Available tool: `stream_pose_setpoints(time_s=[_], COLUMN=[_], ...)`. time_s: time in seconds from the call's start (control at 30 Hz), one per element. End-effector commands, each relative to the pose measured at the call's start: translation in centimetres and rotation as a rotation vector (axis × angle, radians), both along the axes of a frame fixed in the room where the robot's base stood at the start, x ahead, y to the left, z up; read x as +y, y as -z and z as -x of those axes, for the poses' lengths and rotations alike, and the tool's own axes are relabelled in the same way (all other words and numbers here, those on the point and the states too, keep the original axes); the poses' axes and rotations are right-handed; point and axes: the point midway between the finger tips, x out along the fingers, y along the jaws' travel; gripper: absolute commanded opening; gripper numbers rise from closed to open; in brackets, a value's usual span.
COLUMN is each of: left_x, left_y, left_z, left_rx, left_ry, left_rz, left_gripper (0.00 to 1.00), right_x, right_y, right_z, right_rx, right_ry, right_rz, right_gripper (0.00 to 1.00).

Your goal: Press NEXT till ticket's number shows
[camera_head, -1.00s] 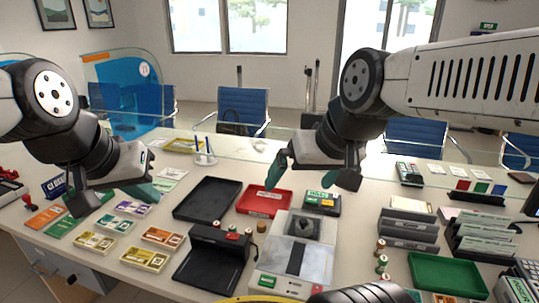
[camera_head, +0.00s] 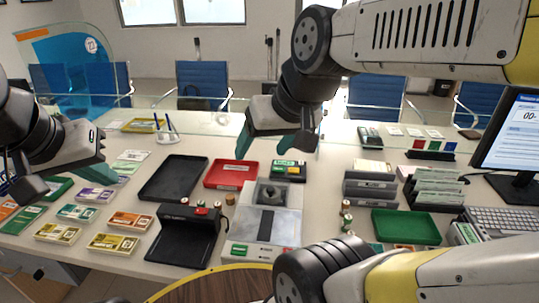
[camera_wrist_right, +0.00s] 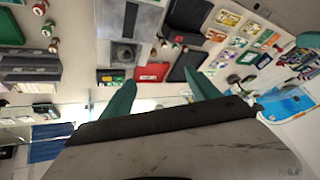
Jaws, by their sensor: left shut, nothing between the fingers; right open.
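A small black box with a green and white labelled top (camera_head: 289,170) stands on the counter behind the grey-white machine. Its lettering is too small to read surely; it also shows in the right wrist view (camera_wrist_right: 112,76). My right gripper (camera_head: 272,148) is open and empty above and behind this box, its teal fingers spread. They also show in the right wrist view (camera_wrist_right: 162,95). A monitor (camera_head: 515,135) at the right shows a large "00-" readout, cut off by the frame edge. My left gripper (camera_head: 68,176) is shut and empty over the left cards. I cannot make out a ticket.
A red tray (camera_head: 230,186) and a black tray (camera_head: 172,196) lie left of the box. The grey-white machine (camera_head: 283,225) stands in front. Stamps, card racks and a green tray (camera_head: 405,238) are on the right. A glass screen runs behind.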

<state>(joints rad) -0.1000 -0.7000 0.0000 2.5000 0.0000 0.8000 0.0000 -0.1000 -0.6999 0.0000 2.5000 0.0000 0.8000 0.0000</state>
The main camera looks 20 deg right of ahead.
Motion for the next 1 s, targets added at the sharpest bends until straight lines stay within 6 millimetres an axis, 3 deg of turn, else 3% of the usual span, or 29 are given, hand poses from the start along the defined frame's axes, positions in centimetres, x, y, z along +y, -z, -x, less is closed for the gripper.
stream_pose_setpoints(time_s=[0.03,0.33,1.0], left_x=[0.0,0.0,0.0], left_y=[0.0,0.0,0.0], left_z=[0.0,0.0,0.0], left_rx=[0.0,0.0,0.0], left_ry=[0.0,0.0,0.0], left_rz=[0.0,0.0,0.0], left_gripper=[0.0,0.0,0.0], right_x=[0.0,0.0,0.0], right_y=[0.0,0.0,0.0], right_z=[0.0,0.0,0.0], right_rx=[0.0,0.0,0.0], right_ry=[0.0,0.0,0.0], right_rz=[0.0,0.0,0.0], right_gripper=[0.59,0.0,0.0])
